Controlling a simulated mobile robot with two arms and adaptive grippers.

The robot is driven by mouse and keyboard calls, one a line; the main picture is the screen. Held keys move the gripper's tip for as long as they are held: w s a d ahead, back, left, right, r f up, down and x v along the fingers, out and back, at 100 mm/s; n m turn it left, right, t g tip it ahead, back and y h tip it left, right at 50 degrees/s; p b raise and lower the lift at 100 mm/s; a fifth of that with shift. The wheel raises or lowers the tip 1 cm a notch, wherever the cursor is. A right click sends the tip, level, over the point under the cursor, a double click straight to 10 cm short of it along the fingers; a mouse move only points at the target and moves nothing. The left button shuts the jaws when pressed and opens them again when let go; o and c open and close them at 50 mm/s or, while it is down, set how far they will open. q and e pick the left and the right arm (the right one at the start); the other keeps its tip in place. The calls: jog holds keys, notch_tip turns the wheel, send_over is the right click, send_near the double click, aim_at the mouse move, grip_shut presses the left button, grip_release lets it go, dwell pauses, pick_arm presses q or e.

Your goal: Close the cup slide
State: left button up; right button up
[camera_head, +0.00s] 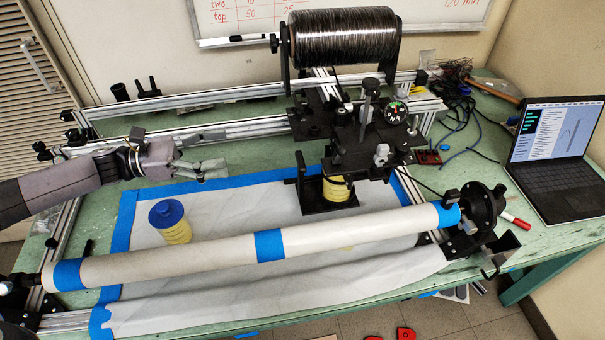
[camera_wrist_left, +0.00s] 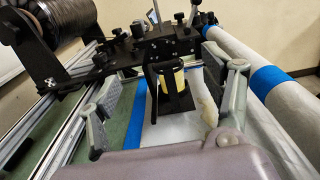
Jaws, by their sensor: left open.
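The cup slide (camera_head: 318,207) is a black tray with an upright black handle at its left end. It sticks out below the black carriage (camera_head: 352,150), over the white sheet. A yellow cup (camera_head: 337,190) stands in it, its top partly hidden by the carriage. In the left wrist view the slide (camera_wrist_left: 186,103) and the yellow cup (camera_wrist_left: 177,80) show ahead, between the fingers. My left gripper (camera_head: 222,169) is open and empty, left of the slide and apart from it; its two fingers also show in the left wrist view (camera_wrist_left: 168,100). My right gripper is not seen.
A long white roller (camera_head: 340,236) with blue tape crosses the front. Metal rails (camera_head: 220,132) and a dark tow spool (camera_head: 345,35) are at the back. A laptop (camera_head: 560,150) is at right.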

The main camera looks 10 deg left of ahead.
pick_arm(q)
jog(key=b, duration=0.5)
send_near(300, 159)
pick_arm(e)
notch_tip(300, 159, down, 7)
pick_arm(q)
jog(key=p+x, duration=0.2)
jog(key=x, duration=0.1)
jog(key=p+x, duration=0.1)
jog(key=x, duration=0.2)
jog(key=f+p+x, duration=0.1)
jog(key=p+x, duration=0.1)
jog(key=x, duration=0.2)
jog(key=shift+d+p, duration=0.1)
jog(key=shift+p, duration=0.25)
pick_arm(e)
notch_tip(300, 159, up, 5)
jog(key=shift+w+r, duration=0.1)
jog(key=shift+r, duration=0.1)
pick_arm(q)
jog(key=shift+c, duration=0.3)
